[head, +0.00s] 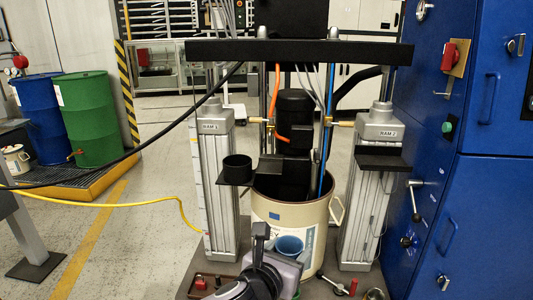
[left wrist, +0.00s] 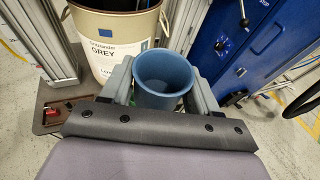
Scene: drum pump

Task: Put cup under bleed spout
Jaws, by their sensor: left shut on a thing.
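The blue cup (head: 290,246) is in front of the cream drum (head: 268,214), low in the middle of the head view. My left gripper (head: 284,241) is shut on it, with one finger on each side. In the left wrist view the cup (left wrist: 165,82) is upright, mouth up, and looks empty. The black pump (head: 294,115) stands above the drum, between two silver rams. Brass fittings (head: 256,120) show beside the pump; I cannot tell which part is the bleed spout. My right gripper is not in view.
A black bracket with a round holder (head: 237,170) sticks out by the left ram (head: 218,190). A black shelf (head: 383,158) is on the right ram. A blue cabinet (head: 440,190) closes off the right. A yellow hose (head: 110,204) runs across the left.

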